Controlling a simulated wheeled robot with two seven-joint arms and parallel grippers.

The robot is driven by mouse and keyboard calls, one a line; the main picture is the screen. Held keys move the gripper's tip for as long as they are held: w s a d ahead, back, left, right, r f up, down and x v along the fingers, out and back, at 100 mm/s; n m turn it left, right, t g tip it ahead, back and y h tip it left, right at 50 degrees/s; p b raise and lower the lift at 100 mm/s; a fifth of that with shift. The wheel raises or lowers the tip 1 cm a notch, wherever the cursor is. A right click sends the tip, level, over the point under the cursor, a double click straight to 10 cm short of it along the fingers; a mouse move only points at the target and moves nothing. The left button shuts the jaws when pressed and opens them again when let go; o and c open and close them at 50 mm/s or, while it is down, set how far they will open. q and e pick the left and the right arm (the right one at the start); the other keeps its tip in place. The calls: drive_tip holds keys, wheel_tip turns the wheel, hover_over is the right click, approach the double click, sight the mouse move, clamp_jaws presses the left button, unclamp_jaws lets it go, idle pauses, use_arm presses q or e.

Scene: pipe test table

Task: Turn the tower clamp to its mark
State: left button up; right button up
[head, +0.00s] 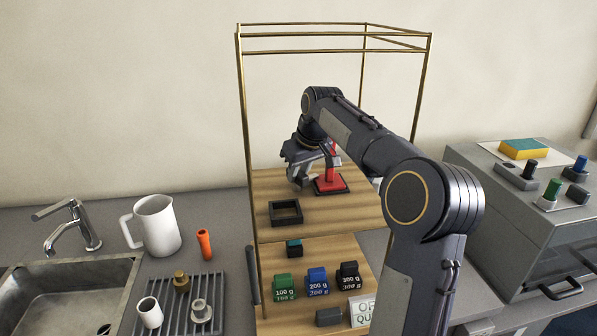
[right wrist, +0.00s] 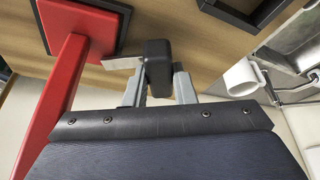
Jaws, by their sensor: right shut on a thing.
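The tower clamp (head: 330,172) is a red upright post on a dark square base on the upper wooden shelf. In the right wrist view its red post (right wrist: 62,95) rises at the left from a red, dark-edged base. A short metal arm reaches from beside the post to a black block-like handle (right wrist: 157,58). My right gripper (head: 297,178) is beside the post, with its fingers (right wrist: 158,80) shut on that black handle. In the head view the gripper and wrist partly hide the clamp. I cannot make out the mark. My left gripper is not in view.
A brass frame (head: 241,110) surrounds the shelves. A dark square frame (head: 286,213) lies left of the clamp. Green, blue and black weights (head: 317,281) stand on the lower shelf. A white jug (head: 157,226) and sink (head: 70,295) are left; a grey case (head: 510,225) is right.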

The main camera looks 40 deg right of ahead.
drive_tip(key=shift+n, duration=0.5)
drive_tip(key=o, duration=1)
drive_tip(key=shift+v, duration=3.95)
drive_tip(key=shift+d, duration=0.1)
